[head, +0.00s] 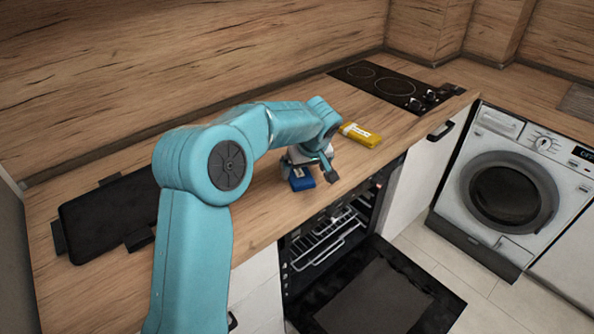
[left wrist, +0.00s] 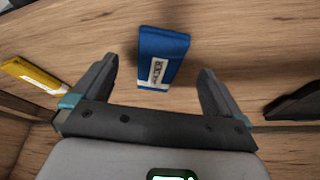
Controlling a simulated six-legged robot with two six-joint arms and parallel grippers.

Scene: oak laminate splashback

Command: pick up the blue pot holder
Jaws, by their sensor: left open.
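The blue pot holder (head: 302,180) lies on the wooden counter near its front edge, partly hidden by my left gripper. In the left wrist view the blue pot holder (left wrist: 163,50), with a white label, shows ahead of and between the fingers. My left gripper (head: 318,189) is above and beside it in the head view. The left wrist view shows its two fingers (left wrist: 157,75) spread wide with nothing held between them. I cannot tell the exact height of the fingers above the pot holder. My right gripper is not in view.
A yellow packet (head: 361,135) lies on the counter behind the gripper. A black cooktop (head: 388,84) is at the back right and a black tray (head: 100,216) at the left. Below the counter the oven door (head: 385,297) hangs open. A washing machine (head: 503,190) stands right.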

